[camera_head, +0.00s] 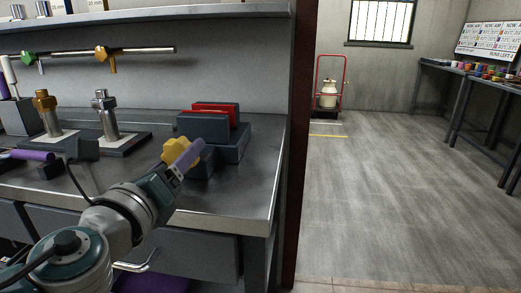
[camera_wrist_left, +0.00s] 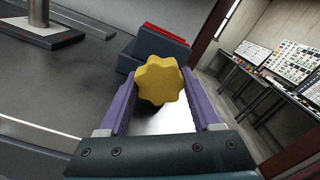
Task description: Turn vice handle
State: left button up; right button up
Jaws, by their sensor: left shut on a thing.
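The vice (camera_head: 222,138) stands on the bench near its right end, a dark blue-grey block with red jaw faces on top. Its yellow lobed handle (camera_head: 176,150) faces the front left. In the left wrist view the handle (camera_wrist_left: 160,80) sits between the two purple fingers of my left gripper (camera_wrist_left: 160,108). My left gripper (camera_head: 188,156) is shut on the handle, with a finger along its side. The vice body (camera_wrist_left: 155,45) is partly hidden behind the handle. My right gripper is not in view.
The steel bench (camera_head: 254,165) carries a stand with brass and steel fittings (camera_head: 105,115) left of the vice. A shelf (camera_head: 150,15) and a rail of valves (camera_head: 120,51) hang above. A dark red post (camera_head: 301,150) borders the bench's right end. Open floor (camera_head: 390,200) lies beyond.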

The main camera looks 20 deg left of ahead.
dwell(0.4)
pick_arm(q)
jog(key=o, duration=1.4)
jog(key=shift+v, duration=5)
jog(key=shift+a, duration=0.1)
